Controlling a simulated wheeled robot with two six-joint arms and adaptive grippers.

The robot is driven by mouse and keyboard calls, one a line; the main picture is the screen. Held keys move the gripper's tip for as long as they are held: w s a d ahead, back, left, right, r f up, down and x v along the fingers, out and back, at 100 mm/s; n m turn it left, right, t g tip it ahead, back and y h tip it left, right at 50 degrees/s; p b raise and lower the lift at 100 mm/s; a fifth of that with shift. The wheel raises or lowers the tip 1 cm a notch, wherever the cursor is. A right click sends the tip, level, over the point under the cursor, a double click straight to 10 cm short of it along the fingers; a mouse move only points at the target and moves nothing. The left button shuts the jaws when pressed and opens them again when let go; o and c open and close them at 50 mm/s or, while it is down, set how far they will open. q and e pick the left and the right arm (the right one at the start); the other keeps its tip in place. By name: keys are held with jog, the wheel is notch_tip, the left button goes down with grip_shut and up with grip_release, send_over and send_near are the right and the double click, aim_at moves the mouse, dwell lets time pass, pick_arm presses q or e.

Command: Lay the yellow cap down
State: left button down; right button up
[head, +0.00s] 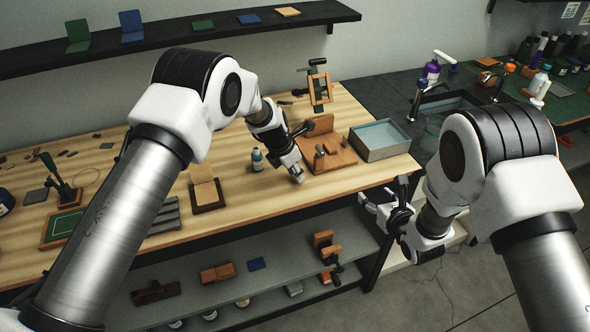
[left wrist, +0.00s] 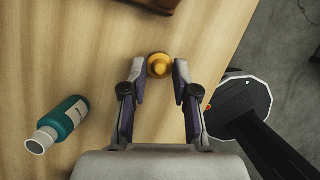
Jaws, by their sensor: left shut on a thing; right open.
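The yellow cap (left wrist: 159,65) shows in the left wrist view between the fingertips of my left gripper (left wrist: 159,72), which is shut on it. Wood tabletop shows behind the cap; I cannot tell its height above the wood. In the head view my left gripper (head: 297,174) points down over the front part of the workbench (head: 238,204), and the cap cannot be made out there. My right gripper (head: 385,208) is open and empty, in front of the bench's right end and clear of the tabletop.
A teal bottle (head: 257,159) stands left of my left gripper; it also shows in the left wrist view (left wrist: 64,118). A wooden fixture (head: 335,157) and a grey bin (head: 380,140) are to the right. A wooden stand (head: 207,194) is at left. Bare wood lies along the front edge.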

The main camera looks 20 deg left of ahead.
pick_arm(q)
jog(key=shift+f, duration=0.55)
jog(key=c, duration=0.8)
grip_release()
jog(key=v, duration=1.2)
